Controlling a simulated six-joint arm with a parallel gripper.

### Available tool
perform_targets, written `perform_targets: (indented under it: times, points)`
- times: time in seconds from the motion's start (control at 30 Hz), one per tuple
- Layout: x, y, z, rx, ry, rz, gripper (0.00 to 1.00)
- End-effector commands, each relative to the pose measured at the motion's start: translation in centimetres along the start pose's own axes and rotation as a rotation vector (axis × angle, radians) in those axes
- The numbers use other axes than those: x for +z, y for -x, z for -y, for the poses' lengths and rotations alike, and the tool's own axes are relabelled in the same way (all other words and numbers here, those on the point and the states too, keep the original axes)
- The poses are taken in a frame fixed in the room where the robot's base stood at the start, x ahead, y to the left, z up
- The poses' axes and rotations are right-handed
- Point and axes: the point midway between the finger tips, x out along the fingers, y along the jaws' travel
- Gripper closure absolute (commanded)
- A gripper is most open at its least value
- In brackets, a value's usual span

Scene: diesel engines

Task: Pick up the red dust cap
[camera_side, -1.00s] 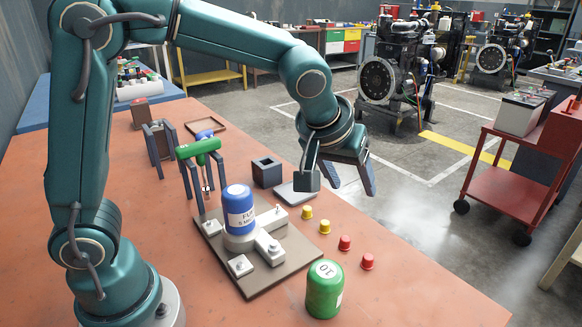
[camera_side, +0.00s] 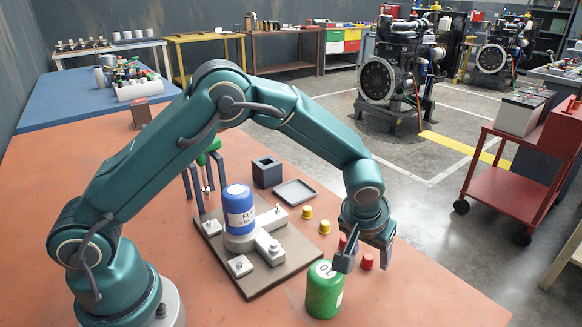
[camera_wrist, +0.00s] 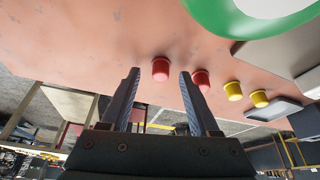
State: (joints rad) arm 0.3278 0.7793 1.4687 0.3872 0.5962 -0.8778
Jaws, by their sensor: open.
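Two red dust caps stand on the orange table in the side view. My gripper (camera_side: 366,262) points down, open, low over the table by the caps. In the wrist view one red cap (camera_wrist: 160,69) shows between the lines of the two open fingers (camera_wrist: 159,78), beyond their tips. The other red cap (camera_wrist: 201,79) is beside the right finger and partly covered by it. No cap is held.
A green canister (camera_side: 323,290) stands close to my gripper's left finger. Two yellow caps (camera_side: 307,212) (camera_side: 325,227) stand behind. A blue filter (camera_side: 238,210) sits on a fixture plate (camera_side: 268,280). A grey tray (camera_side: 295,192) and a dark box (camera_side: 267,172) are farther back.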

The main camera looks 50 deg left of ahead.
Motion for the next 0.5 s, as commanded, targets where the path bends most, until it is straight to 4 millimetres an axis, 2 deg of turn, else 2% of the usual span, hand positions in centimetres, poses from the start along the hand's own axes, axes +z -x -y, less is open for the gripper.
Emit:
perform_targets:
  times: [0.23, 0.4, 0.5]
  points:
    - [-0.02, -0.1, 0.01, 0.0, 0.001, 0.0, 0.38]
    - [-0.01, -0.08, 0.01, 0.0, 0.001, 0.0, 1.0]
    - [-0.02, -0.07, 0.01, 0.0, 0.001, 0.0, 1.0]
